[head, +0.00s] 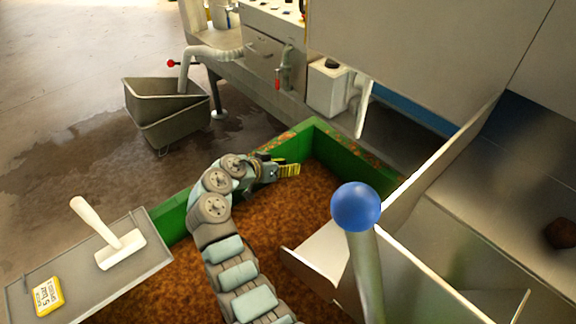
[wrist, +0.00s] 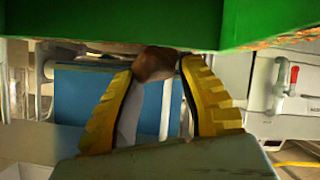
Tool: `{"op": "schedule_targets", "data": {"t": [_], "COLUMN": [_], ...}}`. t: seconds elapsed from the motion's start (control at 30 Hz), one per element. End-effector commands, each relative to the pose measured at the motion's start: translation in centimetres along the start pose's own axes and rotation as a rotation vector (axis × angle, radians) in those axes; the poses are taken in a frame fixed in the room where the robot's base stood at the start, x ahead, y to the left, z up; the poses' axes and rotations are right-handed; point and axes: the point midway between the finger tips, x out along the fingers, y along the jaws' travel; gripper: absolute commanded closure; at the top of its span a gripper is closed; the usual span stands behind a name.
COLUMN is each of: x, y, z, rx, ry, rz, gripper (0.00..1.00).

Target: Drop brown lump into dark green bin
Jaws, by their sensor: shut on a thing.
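My gripper (head: 287,170), with yellow ribbed fingers, is over the far part of the large green bin (head: 316,134). In the wrist view my gripper (wrist: 167,75) is shut on a brown lump (wrist: 153,63), held between the two fingertips. The lump is not clearly visible in the head view. The green bin wall also shows across the top of the wrist view (wrist: 110,20), close to the lump; I cannot tell whether they touch. The bin holds brown crumbly material (head: 285,215).
A grey-olive tub (head: 165,100) stands on the wet floor at back left. A grey shelf (head: 140,255) at left holds a white scraper (head: 120,250) and a yellow device (head: 47,296). A blue-knobbed lever (head: 356,207) and pale panels stand at right. A dark brown lump (head: 561,233) lies far right.

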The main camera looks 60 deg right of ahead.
Motion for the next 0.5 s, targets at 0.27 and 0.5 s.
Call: {"op": "schedule_targets", "data": {"t": [0.27,0.5], "x": [-0.01,-0.53], "y": [0.00,-0.05], "z": [-0.01,-0.01], "rx": [0.000,0.001], "ry": [0.000,0.000], "rz": [0.000,-0.001], "gripper": [0.35,0.35]}}
